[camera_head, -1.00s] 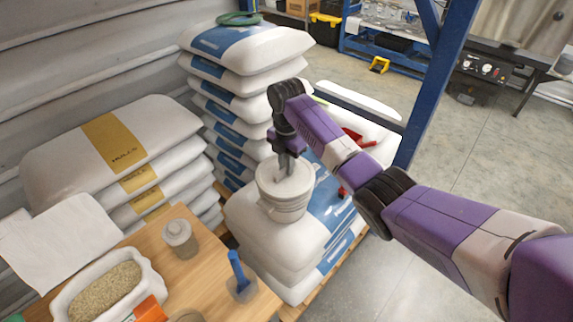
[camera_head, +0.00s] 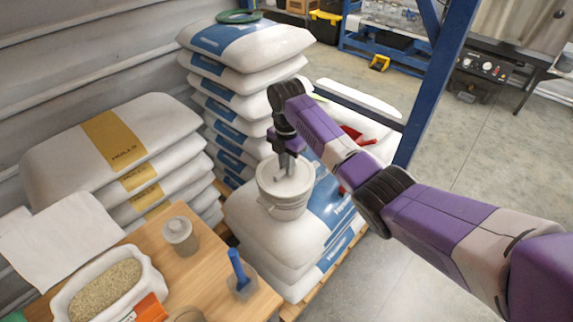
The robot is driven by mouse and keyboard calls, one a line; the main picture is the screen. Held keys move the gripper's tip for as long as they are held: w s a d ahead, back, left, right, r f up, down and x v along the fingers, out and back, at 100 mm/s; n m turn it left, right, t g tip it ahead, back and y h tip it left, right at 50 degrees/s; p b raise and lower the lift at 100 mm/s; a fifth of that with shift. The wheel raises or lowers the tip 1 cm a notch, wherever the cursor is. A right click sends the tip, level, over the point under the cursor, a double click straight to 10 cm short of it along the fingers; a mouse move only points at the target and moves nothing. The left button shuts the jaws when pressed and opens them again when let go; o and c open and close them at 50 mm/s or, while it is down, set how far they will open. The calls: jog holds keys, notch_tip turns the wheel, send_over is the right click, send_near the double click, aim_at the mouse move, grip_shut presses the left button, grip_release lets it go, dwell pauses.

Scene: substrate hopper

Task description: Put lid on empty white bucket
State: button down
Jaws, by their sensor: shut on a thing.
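The white bucket (camera_head: 286,208) stands upright on the low stack of white-and-blue bags. The white lid (camera_head: 284,176) lies over the bucket's mouth and looks about level. Whether its rim is pressed down all round cannot be told from here. My gripper (camera_head: 286,168) points down at the lid's middle from above and is shut on the lid. The gripper's fingers hide the part they hold, and the bucket's inside is hidden under the lid.
The low bag stack (camera_head: 290,245) has blue-marked bags and a red scoop (camera_head: 355,135). A taller bag stack (camera_head: 245,45) rises close behind. A wooden table (camera_head: 205,270) at front left holds a tray of grain (camera_head: 105,290), a grey jar (camera_head: 180,235) and a blue-handled tool (camera_head: 238,270).

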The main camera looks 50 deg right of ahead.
jog(key=c, duration=1.3)
grip_release()
jog(key=shift+c, duration=0.2)
notch_tip(320, 180, up, 8)
jog(key=shift+f+b, duration=0.1)
jog(key=shift+b, duration=0.4)
